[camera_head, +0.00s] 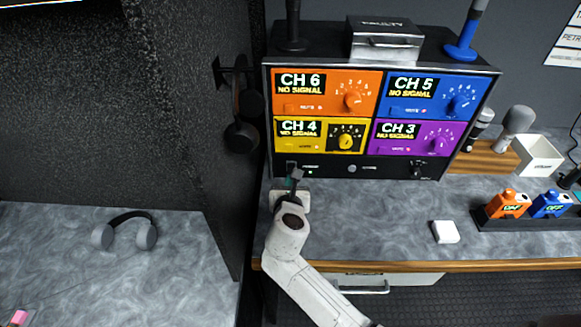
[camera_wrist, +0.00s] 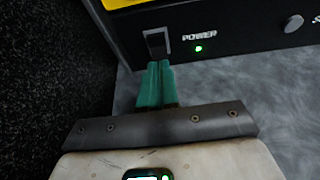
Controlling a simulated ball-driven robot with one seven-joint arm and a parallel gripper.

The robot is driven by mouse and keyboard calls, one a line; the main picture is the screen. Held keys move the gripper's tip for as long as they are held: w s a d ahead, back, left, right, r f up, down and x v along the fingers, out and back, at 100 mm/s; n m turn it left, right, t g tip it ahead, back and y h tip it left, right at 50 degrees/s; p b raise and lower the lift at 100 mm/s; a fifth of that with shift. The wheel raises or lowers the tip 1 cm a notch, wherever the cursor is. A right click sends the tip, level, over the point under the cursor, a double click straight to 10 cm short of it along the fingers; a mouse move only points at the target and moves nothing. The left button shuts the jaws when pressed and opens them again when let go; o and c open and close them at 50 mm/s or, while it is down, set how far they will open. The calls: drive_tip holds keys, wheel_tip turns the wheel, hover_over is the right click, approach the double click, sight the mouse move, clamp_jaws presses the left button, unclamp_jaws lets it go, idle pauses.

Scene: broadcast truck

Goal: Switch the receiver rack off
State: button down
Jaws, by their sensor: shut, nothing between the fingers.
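The receiver rack (camera_head: 335,172) is a black case with four coloured channel units, standing at the back of the counter. Its lower left panel shows close in the wrist view (camera_wrist: 245,35), with a dark rocker switch (camera_wrist: 156,42), the word POWER and a lit green lamp (camera_wrist: 198,48). The unit displays are lit and read NO SIGNAL. My gripper (camera_head: 296,174) is at the rack's lower left corner. In the wrist view its teal fingers (camera_wrist: 158,66) are together and empty, with tips just below the switch. I cannot tell whether they touch it.
A dark wall (camera_wrist: 50,80) stands close on the left, with headphones (camera_head: 243,130) hanging on it. A white block (camera_head: 445,232) and a tray (camera_head: 510,221) with orange and blue packs are on the counter to the right. The counter (camera_head: 370,215) between is clear.

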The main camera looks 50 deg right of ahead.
drive_tip(key=shift+b+x, duration=0.3)
drive_tip(key=shift+x, duration=1.25)
idle(1.2)
drive_tip(key=shift+r, duration=0.1)
drive_tip(key=shift+p+v, duration=0.7)
drive_tip(key=shift+v, duration=0.2)
drive_tip(key=shift+p+v, duration=1.5)
drive_tip(key=shift+v, duration=1.05)
